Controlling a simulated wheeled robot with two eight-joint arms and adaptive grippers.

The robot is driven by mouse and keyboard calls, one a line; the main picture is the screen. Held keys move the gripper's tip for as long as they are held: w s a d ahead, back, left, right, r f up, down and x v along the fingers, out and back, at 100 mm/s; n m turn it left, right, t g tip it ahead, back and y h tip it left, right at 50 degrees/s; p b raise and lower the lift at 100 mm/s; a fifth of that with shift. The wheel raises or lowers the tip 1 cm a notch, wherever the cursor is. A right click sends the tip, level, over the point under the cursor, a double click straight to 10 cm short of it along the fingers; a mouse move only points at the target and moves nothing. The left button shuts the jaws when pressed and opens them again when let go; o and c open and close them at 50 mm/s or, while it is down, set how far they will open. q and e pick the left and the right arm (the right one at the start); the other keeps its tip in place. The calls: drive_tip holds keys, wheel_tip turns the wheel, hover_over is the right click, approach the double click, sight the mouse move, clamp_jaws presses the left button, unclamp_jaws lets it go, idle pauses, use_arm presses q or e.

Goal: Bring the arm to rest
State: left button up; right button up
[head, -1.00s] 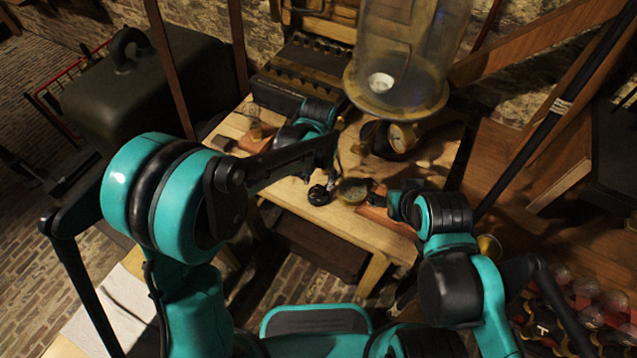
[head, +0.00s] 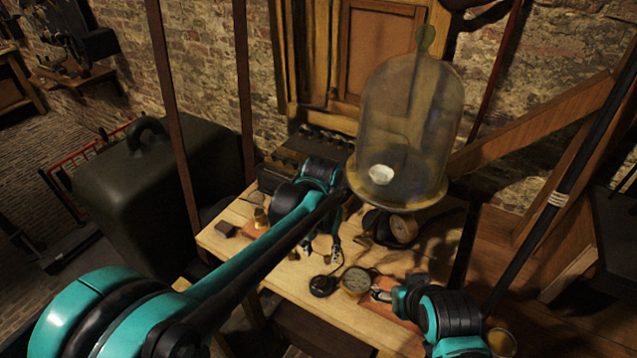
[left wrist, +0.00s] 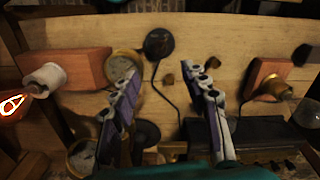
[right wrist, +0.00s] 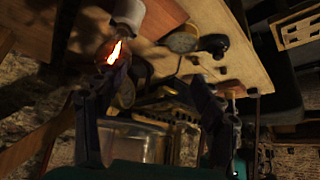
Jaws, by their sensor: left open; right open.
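The task names no object, only the arm. My left arm (head: 255,245) stretches from the lower left over the wooden table. Its gripper (head: 322,246) hangs open and empty above the tabletop; in the left wrist view its fingers (left wrist: 163,78) are spread with bare wood between them. My right gripper (right wrist: 150,90) is open. In the right wrist view a lit bulb in a pale socket (right wrist: 128,14) shows beyond its left finger; I cannot tell whether they touch. In the head view the right arm (head: 448,315) is at the table's right front, its fingertips unclear.
A glass bell jar (head: 410,125) stands at the table's back right, with a brass gauge (head: 403,229) below it. A round dial (head: 355,281) and black disc (head: 323,286) lie near the front. A big dark case (head: 150,195) stands left.

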use_arm(q)
drive_tip(key=s+a+r+n+t, duration=0.1)
drive_tip(key=s+a+n+t, duration=0.1)
drive_tip(key=s+a, duration=0.4)
drive_tip(key=s+a+r+n+t, duration=0.2)
drive_tip(key=s+a+t, duration=0.3)
drive_tip(key=a, duration=0.8)
drive_tip(key=shift+s+a+r, duration=0.15)
drive_tip(key=shift+s+a, duration=0.2)
drive_tip(key=shift+s, duration=0.75)
